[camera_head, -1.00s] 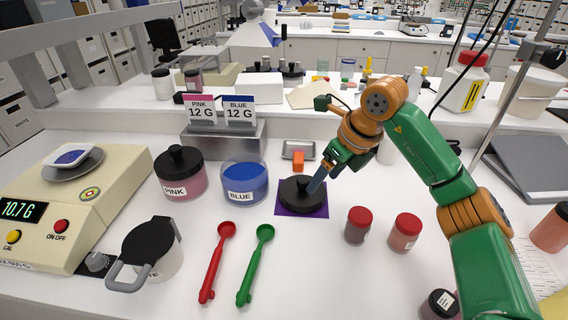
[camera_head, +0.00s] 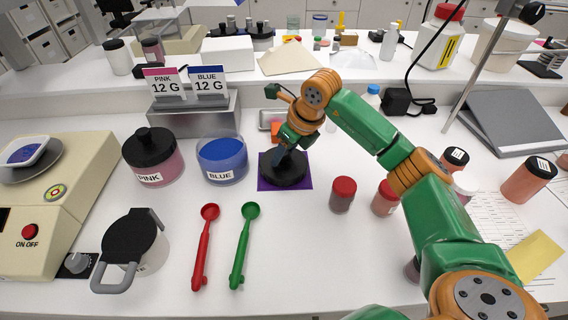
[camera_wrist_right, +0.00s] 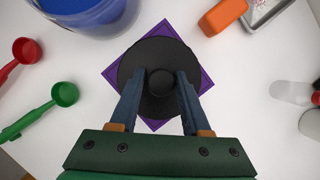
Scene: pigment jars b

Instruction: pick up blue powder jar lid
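The black lid (camera_head: 289,178) with its round knob lies on a purple square mat (camera_head: 304,184), right of the open blue powder jar (camera_head: 221,160). In the right wrist view, the lid (camera_wrist_right: 160,112) is centred, its knob (camera_wrist_right: 162,82) between the blue fingers. My right gripper (camera_head: 284,156) is over the lid; in its wrist view the gripper (camera_wrist_right: 161,76) is open, with a gap on each side of the knob. The head view does not show clearly whether the fingers touch the lid. My left gripper is out of view.
The lidded pink jar (camera_head: 154,164) stands left of the blue jar. Red (camera_head: 203,250) and green (camera_head: 242,248) scoops lie in front. Red-capped jars (camera_head: 342,195) stand right of the mat. An orange block (camera_wrist_right: 222,16) and small metal tray (camera_head: 268,114) lie behind it.

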